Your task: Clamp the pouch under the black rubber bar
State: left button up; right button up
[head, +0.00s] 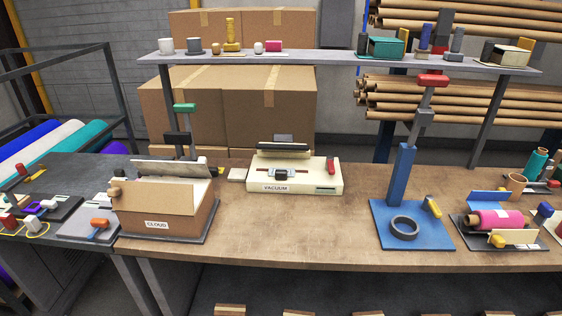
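A cream machine labelled VACUUM (318,186) stands at the middle of the bench. A dark bar (282,147) with a grey block on top sits at its back, raised above the machine's bed. I cannot tell whether it is the black rubber bar. A small grey and brown piece (288,174) lies on the machine's front part. I cannot make out a pouch for certain. A red handle (331,166) stands at the machine's right end. Neither of my grippers is in view.
An open cardboard box labelled CLOUD (157,224) stands left of the machine. A blue base (385,234) with a dark ring (404,228) and blue post is right. A tray with a pink roll (497,219) is far right. A shelf (310,58) spans above. Bench front-centre is clear.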

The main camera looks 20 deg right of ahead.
aim_at(282, 142)
jog(key=z, duration=0.35)
jog(key=i+l+z, duration=0.3)
jog(key=z, duration=0.2)
jog(key=i+l+z, duration=0.25)
jog(key=z, duration=0.25)
jog(key=i, duration=0.05)
